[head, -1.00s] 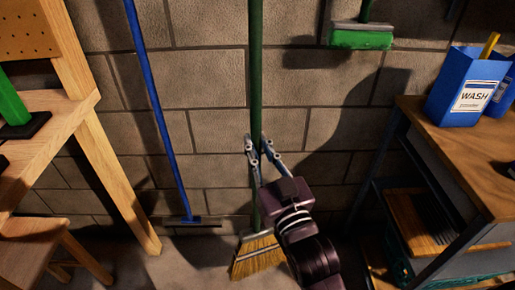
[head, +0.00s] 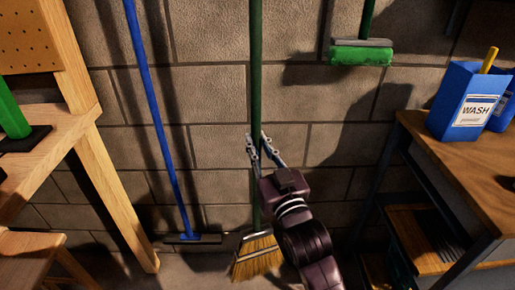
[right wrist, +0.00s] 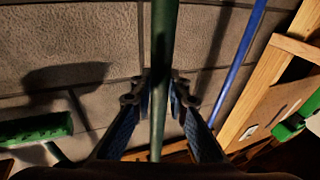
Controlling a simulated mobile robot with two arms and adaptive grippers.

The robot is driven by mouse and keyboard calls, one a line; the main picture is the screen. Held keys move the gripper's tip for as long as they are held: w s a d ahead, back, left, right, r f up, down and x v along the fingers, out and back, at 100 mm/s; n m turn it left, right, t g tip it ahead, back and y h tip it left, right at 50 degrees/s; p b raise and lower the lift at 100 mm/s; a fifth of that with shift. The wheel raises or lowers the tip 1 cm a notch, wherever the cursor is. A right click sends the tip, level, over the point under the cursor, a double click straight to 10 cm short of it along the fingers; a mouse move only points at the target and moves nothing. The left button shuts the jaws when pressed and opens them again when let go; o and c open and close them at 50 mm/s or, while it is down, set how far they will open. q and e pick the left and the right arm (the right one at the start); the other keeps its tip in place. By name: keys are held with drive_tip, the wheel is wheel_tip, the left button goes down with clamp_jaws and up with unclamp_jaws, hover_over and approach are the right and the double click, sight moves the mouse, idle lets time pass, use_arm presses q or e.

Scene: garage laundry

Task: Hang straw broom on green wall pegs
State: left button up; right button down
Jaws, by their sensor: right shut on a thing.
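The straw broom has a long green handle (head: 256,75) and yellow bristles (head: 258,256) near the floor. It stands upright in front of the block wall. My right gripper (head: 257,143) is shut on the broom's handle low down, above the bristles. In the right wrist view the handle (right wrist: 163,60) passes between the two fingers (right wrist: 160,88). The top of the handle is out of frame, and no wall pegs show. My left gripper is not in view.
A blue squeegee (head: 165,130) leans on the wall to the left. A green brush (head: 361,52) hangs at the upper right. A wooden bench (head: 70,125) stands left. A shelf unit (head: 440,150) with a blue WASH box (head: 468,102) stands right.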

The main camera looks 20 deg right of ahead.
drive_tip(key=shift+w+d+r, duration=0.1)
drive_tip(key=shift+w+r, duration=0.05)
drive_tip(key=shift+w, duration=0.2)
drive_tip(key=shift+w+d, duration=0.2)
drive_tip(key=shift+w, duration=0.55)
drive_tip(key=shift+w+d, duration=0.25)
drive_tip(key=shift+w, duration=0.55)
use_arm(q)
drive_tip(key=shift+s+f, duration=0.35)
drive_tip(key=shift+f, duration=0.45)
use_arm(e)
drive_tip(key=w+d+f, duration=0.1)
drive_tip(key=w+d, duration=0.1)
drive_tip(key=w, duration=0.5)
drive_tip(key=shift+w, duration=0.15)
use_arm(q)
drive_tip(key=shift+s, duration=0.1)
use_arm(e)
drive_tip(key=shift+f, duration=0.2)
